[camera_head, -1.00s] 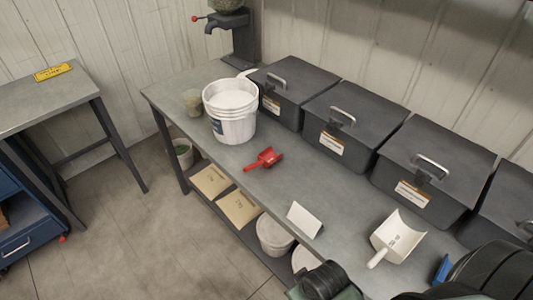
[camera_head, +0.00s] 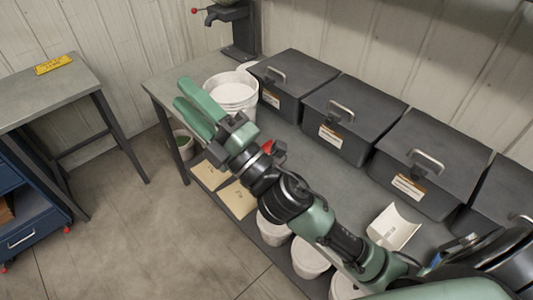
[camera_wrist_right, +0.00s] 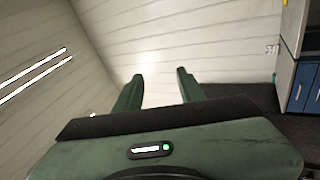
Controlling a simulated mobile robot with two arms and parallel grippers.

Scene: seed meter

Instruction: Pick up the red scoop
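The red scoop (camera_head: 268,147) lies on the grey workbench (camera_head: 185,70). Only a small red part shows; my right arm hides the rest. My right gripper (camera_head: 182,93) is above the bench, in front of the white bucket (camera_head: 232,92), with its fingers pointing to the upper left. In the right wrist view its two green fingers (camera_wrist_right: 160,76) stand apart with nothing between them. The scoop does not show in the right wrist view. My left gripper is not in view.
Several dark lidded bins (camera_head: 350,117) line the back of the bench. A white scoop (camera_head: 393,228) lies at the right, partly hidden by my arm. A grinder-like stand (camera_head: 240,35) is at the far end. Buckets and tan packets (camera_head: 238,199) sit on the lower shelf.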

